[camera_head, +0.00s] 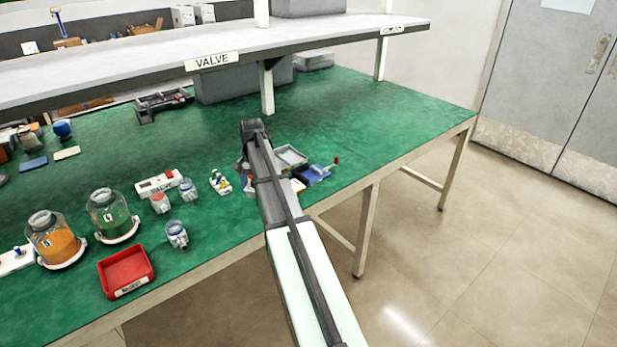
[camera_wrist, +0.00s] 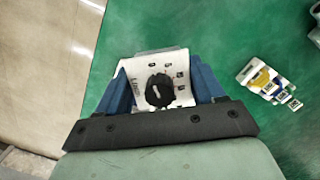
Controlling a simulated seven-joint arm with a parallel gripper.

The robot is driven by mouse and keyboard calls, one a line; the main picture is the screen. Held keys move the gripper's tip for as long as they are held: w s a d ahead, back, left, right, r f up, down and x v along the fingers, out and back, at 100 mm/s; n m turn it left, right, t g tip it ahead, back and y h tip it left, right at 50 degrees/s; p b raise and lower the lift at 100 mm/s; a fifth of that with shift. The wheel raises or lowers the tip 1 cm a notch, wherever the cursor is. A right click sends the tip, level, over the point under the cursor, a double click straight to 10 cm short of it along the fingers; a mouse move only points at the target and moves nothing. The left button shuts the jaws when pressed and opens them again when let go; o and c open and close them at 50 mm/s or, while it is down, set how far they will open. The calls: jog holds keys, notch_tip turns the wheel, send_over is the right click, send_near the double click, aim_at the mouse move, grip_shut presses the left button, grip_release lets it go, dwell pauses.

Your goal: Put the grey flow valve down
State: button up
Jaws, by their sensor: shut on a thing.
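In the wrist view, my gripper (camera_wrist: 158,84) is shut with its blue fingers on either side of a pale grey-white block with a black round knob, which I take to be the grey flow valve (camera_wrist: 160,91). Small dark printed marks show on its face. The valve is over the green bench near its edge; the left finger overlaps that edge. I cannot tell whether the valve touches the bench. In the head view, my arm hides most of the gripper and the valve.
The green bench (camera_head: 400,115) has free room at its right. A small white-and-yellow part (camera_head: 221,182), glass jars (camera_head: 112,215) and a red tray (camera_head: 127,270) lie left. A shelf (camera_head: 330,40) overhangs the back.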

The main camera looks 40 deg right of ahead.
jog(key=w+d+r+m, duration=0.1)
jog(key=d, duration=0.3)
jog(key=w+d+r+m, duration=0.1)
jog(key=d, duration=0.3)
jog(key=w+d+r+m, duration=0.1)
jog(key=d, duration=0.2)
jog(key=shift+d+m, duration=0.3)
jog(key=shift+d, duration=0.1)
jog(key=d+r+m, duration=0.3)
jog(key=d+m, duration=0.1)
jog(key=d, duration=0.9)
send_over(307, 176)
jog(key=shift+t, duration=0.4)
jog(key=shift+s+d+f, duration=0.1)
jog(key=shift+d+f, duration=0.05)
jog(key=shift+f, duration=2.25)
jog(key=shift+d+f, duration=0.15)
jog(key=shift+f, duration=2.2)
